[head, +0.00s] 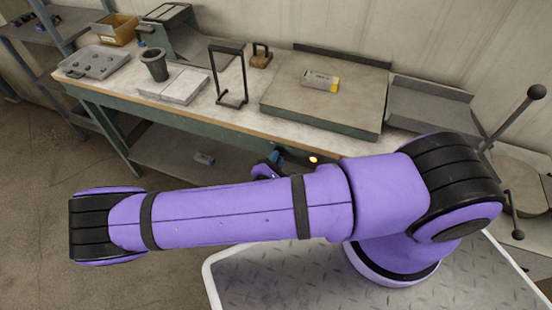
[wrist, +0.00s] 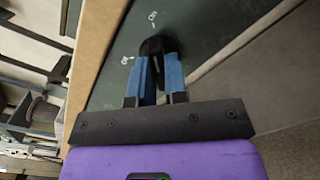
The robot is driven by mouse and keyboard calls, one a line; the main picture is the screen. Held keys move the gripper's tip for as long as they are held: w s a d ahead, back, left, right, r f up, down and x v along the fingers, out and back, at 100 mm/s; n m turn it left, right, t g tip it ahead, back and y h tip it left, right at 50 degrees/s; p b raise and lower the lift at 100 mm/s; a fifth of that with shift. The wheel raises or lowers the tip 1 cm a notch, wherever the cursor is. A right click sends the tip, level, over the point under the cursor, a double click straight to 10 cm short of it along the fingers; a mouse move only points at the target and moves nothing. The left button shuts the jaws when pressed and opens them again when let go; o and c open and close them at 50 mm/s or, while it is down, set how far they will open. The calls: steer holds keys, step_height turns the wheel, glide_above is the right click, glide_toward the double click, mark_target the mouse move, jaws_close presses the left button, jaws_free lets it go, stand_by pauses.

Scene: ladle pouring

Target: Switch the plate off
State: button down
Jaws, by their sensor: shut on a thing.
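My gripper (wrist: 158,68) has two blue fingers, shut on a black knob (wrist: 152,46) on a dark green panel (wrist: 200,25). Small white marks sit beside the knob. In the head view my gripper (head: 272,162) is at the bench's front, below its top edge, and partly hidden behind my purple arm. An orange lamp (head: 313,160) glows just right of the gripper. A broad flat slab (head: 350,105) with a green front side lies on the bench above, carrying a small grey and yellow block (head: 320,81). The knob's pointer direction is unclear.
On the bench (head: 125,88) stand a grey tray (head: 95,62), a dark cup (head: 154,64), pale blocks (head: 184,86), a black upright frame (head: 243,76) and a brown handled block (head: 261,56). A shelf (head: 30,35) stands at the left. Floor at the left is clear.

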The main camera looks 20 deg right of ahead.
steer(key=shift+n, duration=8.9)
steer(key=shift+s, duration=0.1)
steer(key=c, duration=1.1)
jaws_free()
steer(key=shift+c, duration=0.2)
steer(key=v, duration=1)
steer(key=shift+s+a, duration=0.25)
steer(key=shift+a, duration=0.05)
